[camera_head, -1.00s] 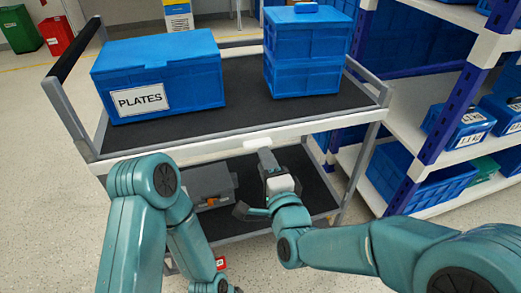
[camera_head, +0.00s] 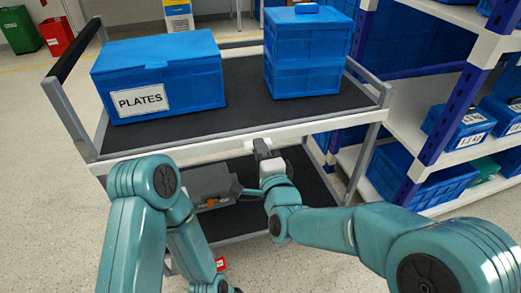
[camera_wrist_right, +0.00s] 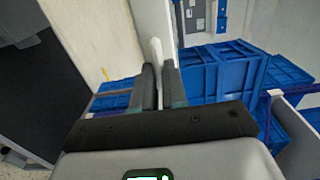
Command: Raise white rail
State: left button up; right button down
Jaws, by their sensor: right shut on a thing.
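The white rail (camera_head: 222,145) runs along the front edge of the cart's upper shelf. My right gripper (camera_head: 262,150) is at the rail, near the middle of the cart front, with its fingertips at the rail's lower edge. In the right wrist view the right gripper (camera_wrist_right: 159,82) is shut on a thin white edge (camera_wrist_right: 156,50), which fits the rail. The exact contact is partly hidden by the fingers. My left arm shows at the lower left of the head view, and its gripper is out of view.
A blue box labelled PLATES (camera_head: 165,75) and a stack of blue crates (camera_head: 303,65) stand on the upper shelf. A grey box (camera_head: 205,183) sits on the lower shelf. A storage rack (camera_head: 440,150) with blue bins is close on the right.

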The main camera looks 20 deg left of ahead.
notch_tip(320, 180, up, 7)
jog(key=shift+r+p, duration=0.15)
jog(key=shift+p, duration=0.15)
jog(key=c, duration=1.2)
grip_release()
jog(key=shift+o, duration=0.2)
jog(key=v, duration=1.6)
jog(key=shift+d, duration=0.15)
jog(key=shift+s, duration=0.1)
